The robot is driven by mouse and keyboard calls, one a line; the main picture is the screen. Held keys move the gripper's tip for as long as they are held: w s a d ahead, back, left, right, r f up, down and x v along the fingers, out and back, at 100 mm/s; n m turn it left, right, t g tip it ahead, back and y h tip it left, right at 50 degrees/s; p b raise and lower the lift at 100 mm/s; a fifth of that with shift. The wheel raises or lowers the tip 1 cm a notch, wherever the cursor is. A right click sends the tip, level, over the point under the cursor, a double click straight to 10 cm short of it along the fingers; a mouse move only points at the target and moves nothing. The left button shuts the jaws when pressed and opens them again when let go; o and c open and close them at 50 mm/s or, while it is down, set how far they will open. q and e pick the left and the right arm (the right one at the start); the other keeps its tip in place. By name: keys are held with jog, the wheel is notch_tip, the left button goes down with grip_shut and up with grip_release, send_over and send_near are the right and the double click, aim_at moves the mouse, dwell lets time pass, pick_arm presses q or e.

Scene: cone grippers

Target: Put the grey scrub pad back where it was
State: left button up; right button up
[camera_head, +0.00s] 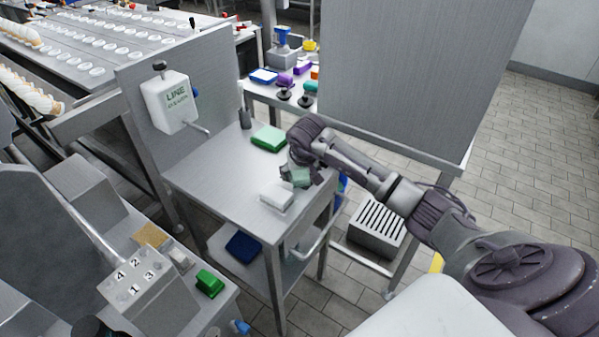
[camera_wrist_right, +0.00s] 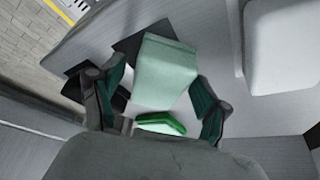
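A pale grey-green block-shaped pad (camera_head: 297,177), the closest match to the grey scrub pad, is at the right edge of the steel table (camera_head: 215,180). My right gripper (camera_head: 303,172) is over it. In the right wrist view the pad (camera_wrist_right: 166,72) is between the spread fingers (camera_wrist_right: 160,78). A narrow gap shows on its left side; the right finger is very near or touching. The gripper looks open around it. Whether the pad rests on the table is partly hidden. My left gripper is not clearly visible.
A white pad (camera_head: 277,196) lies beside the gripper, and a green pad (camera_head: 268,138) lies farther back. A blue pad (camera_head: 243,246) is on the lower shelf. A soap dispenser (camera_head: 172,103) hangs on the back panel. The table's left part is clear.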

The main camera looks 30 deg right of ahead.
jog(key=shift+r, duration=0.4)
jog(key=v, duration=1.1)
jog(key=shift+s+r, duration=0.25)
jog(key=shift+a, duration=0.1)
